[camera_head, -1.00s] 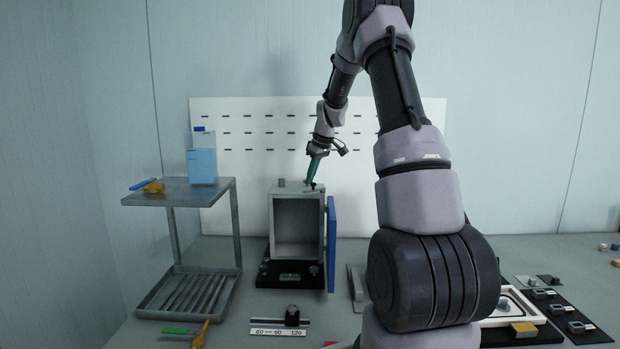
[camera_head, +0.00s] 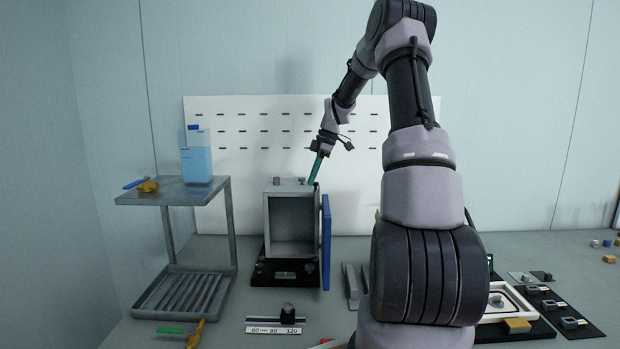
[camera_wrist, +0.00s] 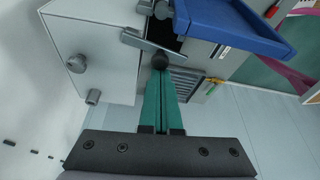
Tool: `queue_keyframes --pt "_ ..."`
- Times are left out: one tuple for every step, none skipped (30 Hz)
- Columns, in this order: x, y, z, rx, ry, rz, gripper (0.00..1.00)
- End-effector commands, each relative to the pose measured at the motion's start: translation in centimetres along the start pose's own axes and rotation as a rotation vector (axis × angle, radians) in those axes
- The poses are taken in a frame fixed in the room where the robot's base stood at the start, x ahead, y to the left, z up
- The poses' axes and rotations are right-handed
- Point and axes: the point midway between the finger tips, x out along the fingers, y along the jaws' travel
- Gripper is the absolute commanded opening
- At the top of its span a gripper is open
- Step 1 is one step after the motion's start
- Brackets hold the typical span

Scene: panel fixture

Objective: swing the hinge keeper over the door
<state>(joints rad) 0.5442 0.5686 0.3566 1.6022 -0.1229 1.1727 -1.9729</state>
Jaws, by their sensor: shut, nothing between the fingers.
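A grey box (camera_head: 268,225) stands open-fronted on a black base, its blue door (camera_head: 326,240) swung out at its right and seen nearly edge-on. In the wrist view the door (camera_wrist: 235,22) is at the upper right. The keeper (camera_wrist: 148,44), a grey bar, lies across the box top's edge (camera_wrist: 95,40), one end on the top and the other past the edge, beside the door. A dark round knob (camera_wrist: 160,61) sits at the bar. My gripper (camera_wrist: 160,72) is shut and empty, its green fingertips at the knob; I cannot tell if they touch. In the head view my gripper (camera_head: 313,182) is at the box's top right corner.
Round knobs (camera_wrist: 76,63) stick out of the box top. A metal shelf (camera_head: 175,190) with a blue container (camera_head: 196,162) stands left. A slotted white panel (camera_head: 240,130) is behind. Small fixtures (camera_head: 518,310) lie at the right. The bench before the box is partly clear.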

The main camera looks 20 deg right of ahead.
Motion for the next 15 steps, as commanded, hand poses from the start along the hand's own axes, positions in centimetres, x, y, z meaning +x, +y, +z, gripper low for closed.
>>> queue_keyframes --pt "0.0 0.0 0.2 -0.028 0.000 -0.011 0.00" --pt "-0.1 -0.1 0.3 -0.047 0.001 -0.018 0.00" --pt "-0.1 -0.1 0.4 -0.072 0.000 -0.028 0.00" --pt "-0.1 -0.2 0.5 -0.091 0.000 -0.034 0.00" --pt "-0.2 -0.2 0.6 -0.108 0.000 -0.040 0.00" --pt "-0.2 -0.2 0.7 -0.132 0.000 -0.049 0.00" --pt "-0.2 -0.3 0.7 -0.150 0.000 -0.056 0.00" --pt "-0.2 -0.3 0.8 -0.166 0.001 -0.062 0.00" --pt "-0.3 -0.4 0.9 -0.188 0.000 -0.070 0.00" --pt "-0.3 -0.4 0.9 -0.202 -0.001 -0.075 0.00" --pt "-0.3 -0.4 1.0 -0.217 0.000 -0.080 0.00" --pt "-0.4 -0.4 1.1 -0.235 0.000 -0.087 0.00" --pt "-0.4 -0.4 1.1 -0.249 -0.001 -0.091 0.00" --pt "-0.4 -0.4 1.2 -0.261 -0.001 -0.096 0.00" --pt "-0.5 -0.5 1.2 -0.265 0.000 -0.098 0.00"
